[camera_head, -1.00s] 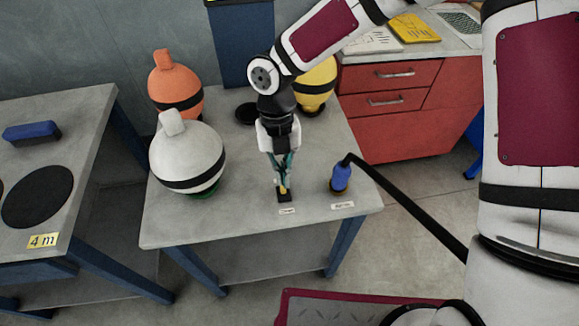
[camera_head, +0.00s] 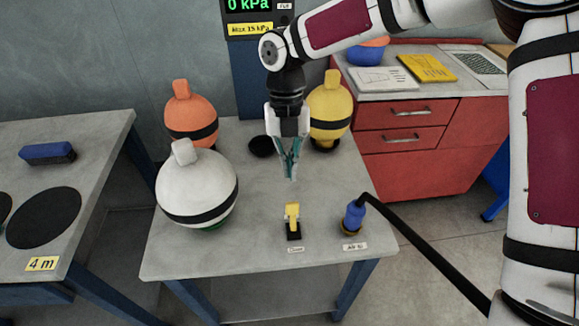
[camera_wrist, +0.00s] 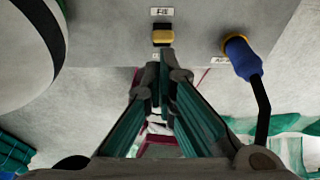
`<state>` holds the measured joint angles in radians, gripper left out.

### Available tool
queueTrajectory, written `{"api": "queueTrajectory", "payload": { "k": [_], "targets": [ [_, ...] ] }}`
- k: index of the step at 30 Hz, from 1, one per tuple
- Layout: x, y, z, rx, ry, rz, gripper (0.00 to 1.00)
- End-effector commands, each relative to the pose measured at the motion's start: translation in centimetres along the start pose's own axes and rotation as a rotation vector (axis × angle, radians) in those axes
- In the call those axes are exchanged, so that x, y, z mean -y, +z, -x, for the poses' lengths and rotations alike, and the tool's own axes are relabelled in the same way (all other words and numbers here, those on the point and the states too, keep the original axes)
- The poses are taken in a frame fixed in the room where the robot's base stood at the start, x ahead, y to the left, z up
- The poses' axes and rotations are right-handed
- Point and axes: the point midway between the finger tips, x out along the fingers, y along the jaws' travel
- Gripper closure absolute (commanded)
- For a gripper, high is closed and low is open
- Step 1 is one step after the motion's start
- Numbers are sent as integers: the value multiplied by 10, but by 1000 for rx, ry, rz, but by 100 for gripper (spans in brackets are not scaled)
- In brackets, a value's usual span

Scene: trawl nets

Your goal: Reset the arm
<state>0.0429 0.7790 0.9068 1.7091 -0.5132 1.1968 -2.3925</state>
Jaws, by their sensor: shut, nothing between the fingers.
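My gripper (camera_head: 292,178) hangs over the grey table, pointing down, with its fingers shut and nothing between them. In the wrist view its fingertips (camera_wrist: 161,75) show close together, just short of the yellow switch. The small yellow switch (camera_head: 292,212) stands on a black base near the table's front edge, apart from my fingertips. It also shows at the top of the wrist view (camera_wrist: 163,36). My arm reaches in from the upper right.
A white buoy (camera_head: 190,186), an orange buoy (camera_head: 188,112) and a yellow buoy (camera_head: 326,108) stand on the table (camera_head: 255,257). A blue nozzle (camera_head: 354,216) with a black hose stands right of the switch. A gauge panel (camera_head: 257,15) is behind. Red drawers (camera_head: 420,165) stand at right.

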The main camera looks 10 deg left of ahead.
Motion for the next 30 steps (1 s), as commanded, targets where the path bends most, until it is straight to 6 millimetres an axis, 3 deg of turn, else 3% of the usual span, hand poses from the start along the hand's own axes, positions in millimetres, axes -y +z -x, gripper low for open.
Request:
{"api": "queueTrajectory", "payload": {
  "k": [8,13,22,30],
  "targets": [
    [2,-1,1,3,-4,-13,100],
    [22,-13,15,39,-48,-194,100],
    [93,-66,63,202,-103,-909,100],
    [148,-130,100,357,5,-1605,100]
  ]
}}
